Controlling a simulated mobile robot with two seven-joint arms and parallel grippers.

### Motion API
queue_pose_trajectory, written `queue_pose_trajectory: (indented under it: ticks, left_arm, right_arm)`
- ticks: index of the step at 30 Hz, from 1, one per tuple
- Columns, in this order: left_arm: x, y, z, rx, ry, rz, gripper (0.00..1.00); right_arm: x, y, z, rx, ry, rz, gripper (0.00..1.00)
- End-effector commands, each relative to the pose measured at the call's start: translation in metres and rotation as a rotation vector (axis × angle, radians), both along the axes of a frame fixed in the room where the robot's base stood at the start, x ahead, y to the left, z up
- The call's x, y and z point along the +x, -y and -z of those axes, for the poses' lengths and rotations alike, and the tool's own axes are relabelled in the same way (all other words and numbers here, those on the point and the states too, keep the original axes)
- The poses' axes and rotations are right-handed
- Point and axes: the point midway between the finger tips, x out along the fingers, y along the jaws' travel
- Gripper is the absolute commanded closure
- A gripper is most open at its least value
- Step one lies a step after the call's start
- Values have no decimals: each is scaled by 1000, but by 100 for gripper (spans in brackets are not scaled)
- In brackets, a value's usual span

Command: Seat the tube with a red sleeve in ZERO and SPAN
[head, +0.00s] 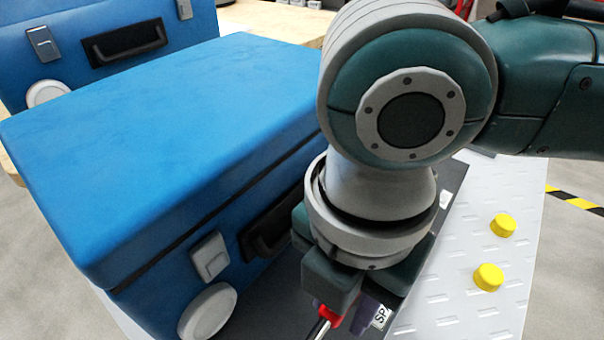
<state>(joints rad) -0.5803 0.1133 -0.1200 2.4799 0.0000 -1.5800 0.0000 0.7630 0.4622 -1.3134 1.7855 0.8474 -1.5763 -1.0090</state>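My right arm comes in from the right, and its gripper (345,287) points down at the bottom centre, in front of the blue case. A red sleeve (328,316) on a thin silvery tube (318,331) shows right under a dark finger. The fingertips are partly hidden, so I cannot tell whether they grip the sleeve. Beside it, a white label reading "SP" (381,316), cut off, sits by a purplish block (369,307), likely at SPAN. ZERO and the tube's ends are not visible. My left gripper is not in view.
A big closed blue case (170,140) with latches and a handle fills the left. Another blue case (120,45) stands behind it. Two yellow caps (502,225) (488,277) lie on the white textured surface (450,312) at right, which is otherwise clear.

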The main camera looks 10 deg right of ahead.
Motion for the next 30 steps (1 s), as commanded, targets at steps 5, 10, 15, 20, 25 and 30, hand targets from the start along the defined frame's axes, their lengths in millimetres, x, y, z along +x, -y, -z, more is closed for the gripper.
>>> queue_pose_trajectory:
  ticks: [5,10,15,20,25,30]
  left_arm:
    - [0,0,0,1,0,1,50]
    - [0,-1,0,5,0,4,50]
    - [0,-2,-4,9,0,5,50]
    - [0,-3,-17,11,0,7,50]
    - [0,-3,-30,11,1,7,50]
    - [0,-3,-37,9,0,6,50]
  right_arm:
    - [0,0,0,0,0,0,43]
    - [0,0,0,0,0,0,42]
    - [0,0,-8,1,1,1,42]
    - [1,0,-38,3,4,0,42]
    - [1,0,-73,2,3,0,42]
    - [0,0,-95,1,2,0,42]
